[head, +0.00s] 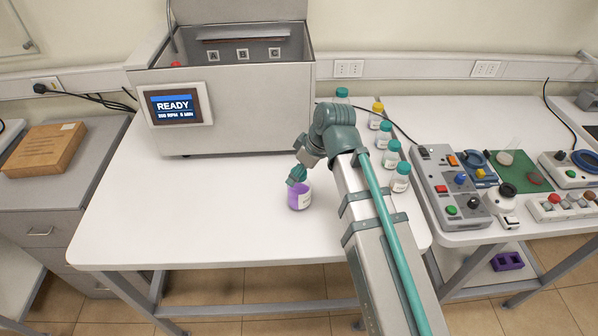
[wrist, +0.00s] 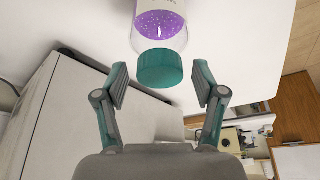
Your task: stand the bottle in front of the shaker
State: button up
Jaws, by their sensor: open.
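The bottle (head: 299,198) holds purple liquid and has a teal cap and a white label. It stands upright on the white table, in front of the right part of the shaker (head: 240,115). The shaker is a large grey box with its lid up and a screen reading READY. My gripper (head: 300,172) is open at the bottle's top. In the wrist view, the fingers (wrist: 161,78) are apart, with the teal cap (wrist: 164,68) just beyond and between their tips. The shaker's side fills the lower left there.
Several capped bottles (head: 391,154) stand in a row right of my arm, one with a yellow cap. Control boxes (head: 448,185) and a green mat (head: 515,172) lie on the right table. The white table (head: 185,215) is clear left of the bottle.

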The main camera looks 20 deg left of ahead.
jog(key=b+v, duration=0.2)
jog(key=v, duration=0.9)
jog(key=shift+r, duration=0.3)
jog(key=shift+d, duration=0.1)
